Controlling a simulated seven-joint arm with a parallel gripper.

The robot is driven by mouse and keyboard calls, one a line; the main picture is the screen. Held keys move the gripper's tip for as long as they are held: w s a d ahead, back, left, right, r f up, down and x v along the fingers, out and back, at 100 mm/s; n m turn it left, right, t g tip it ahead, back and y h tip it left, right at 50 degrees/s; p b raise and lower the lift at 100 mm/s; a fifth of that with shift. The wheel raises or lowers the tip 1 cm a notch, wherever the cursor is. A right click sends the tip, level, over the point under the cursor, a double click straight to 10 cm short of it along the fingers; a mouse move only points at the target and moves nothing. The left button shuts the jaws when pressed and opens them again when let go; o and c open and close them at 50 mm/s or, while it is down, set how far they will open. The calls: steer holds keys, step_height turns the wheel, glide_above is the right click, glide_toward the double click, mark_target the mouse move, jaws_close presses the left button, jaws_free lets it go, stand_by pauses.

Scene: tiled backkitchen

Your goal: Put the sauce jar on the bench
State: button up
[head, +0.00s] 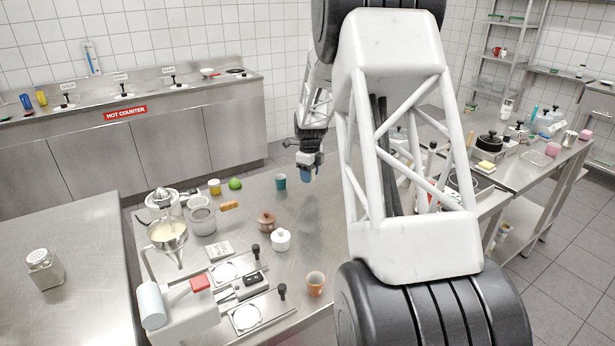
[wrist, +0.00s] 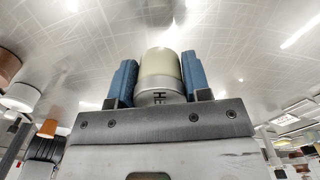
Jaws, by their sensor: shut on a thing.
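My gripper (head: 307,176) hangs over the far part of the steel bench (head: 335,235), with its blue fingers pointing down. In the wrist view its two blue fingers (wrist: 158,82) are shut on a pale olive, round jar (wrist: 160,63) with a grey band and dark lettering, which looks to be the sauce jar. The jar is hardly visible behind the fingers in the head view. A soft shadow lies on the bench below the gripper, and the jar looks to be above the surface; the exact gap cannot be told.
A teal cup (head: 280,181) stands just left of my gripper. A brown pot (head: 266,222), a white pot (head: 280,240) and an orange cup (head: 315,283) stand nearer. A yellow jar (head: 214,187) and green fruit (head: 235,184) are farther left. Bare steel lies below the gripper.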

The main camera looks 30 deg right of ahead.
steer(key=shift+w+d+f, duration=0.1)
steer(key=shift+w+d, duration=0.25)
steer(key=shift+w, duration=0.45)
steer(key=shift+w+d+f, duration=0.1)
steer(key=shift+w+d, duration=0.2)
steer(key=shift+w, duration=0.45)
steer(key=shift+w+d, duration=0.35)
steer(key=shift+w, duration=0.45)
steer(key=shift+f, duration=0.15)
steer(key=shift+f, duration=1.65)
steer(key=shift+f, duration=0.15)
steer(key=o, duration=1)
steer(key=shift+c, duration=0.2)
step_height(320, 180, up, 12)
